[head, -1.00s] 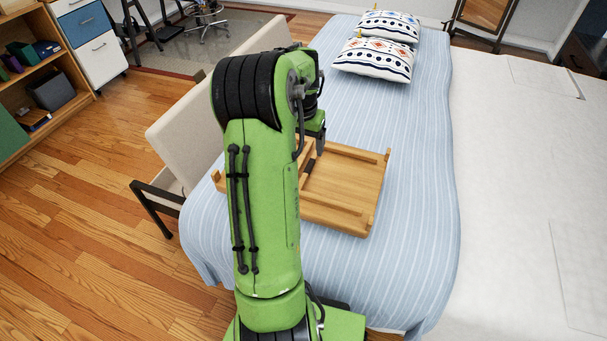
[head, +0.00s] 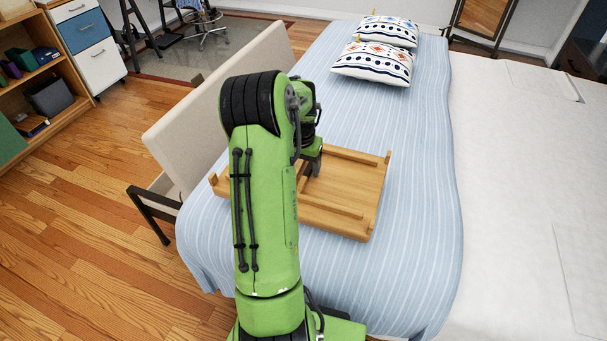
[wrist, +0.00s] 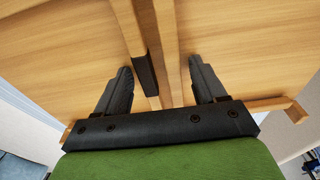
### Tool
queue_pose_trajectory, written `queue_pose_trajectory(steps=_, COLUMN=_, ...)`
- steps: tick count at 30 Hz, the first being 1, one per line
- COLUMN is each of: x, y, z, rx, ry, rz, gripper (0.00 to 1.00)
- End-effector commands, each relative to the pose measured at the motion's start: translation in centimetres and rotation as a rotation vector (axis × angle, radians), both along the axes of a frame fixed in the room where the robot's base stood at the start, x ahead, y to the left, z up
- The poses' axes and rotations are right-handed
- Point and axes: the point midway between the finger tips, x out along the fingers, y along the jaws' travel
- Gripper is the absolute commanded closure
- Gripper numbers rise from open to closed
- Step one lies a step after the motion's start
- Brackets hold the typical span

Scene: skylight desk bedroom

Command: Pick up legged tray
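The legged tray (head: 345,185) is light wood and lies on the bed with its raised rails and folded leg bars facing up. It fills most of the wrist view (wrist: 245,50). My gripper (wrist: 160,68) is open, with one black finger on each side of the tray's middle wooden bars (wrist: 168,45). A gap shows between each finger and the bars. In the head view my gripper (head: 313,165) is low over the middle of the tray, and my arm hides part of the tray's left side. Whether the fingertips touch the panel, I cannot tell.
The bed (head: 405,200) has a blue striped cover, with patterned pillows (head: 373,62) at its far end. A beige upright panel (head: 215,100) runs along the bed's left side. A bare white surface (head: 510,190) lies to the right. Wood floor is open at left.

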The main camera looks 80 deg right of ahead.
Motion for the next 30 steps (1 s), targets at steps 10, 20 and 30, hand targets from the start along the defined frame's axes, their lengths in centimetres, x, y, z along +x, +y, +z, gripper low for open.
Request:
queue_pose_trajectory(steps=10, x=0.0, y=0.0, z=0.0, rx=0.0, ry=0.0, rz=0.0, gripper=0.84)
queue_pose_trajectory(steps=20, x=0.0, y=-0.1, z=0.1, rx=-0.003, ry=-0.001, rz=0.0, gripper=1.0)
queue_pose_trajectory(steps=30, x=0.0, y=-0.2, z=4.7, rx=-0.008, ry=-0.002, rz=0.0, gripper=1.0)
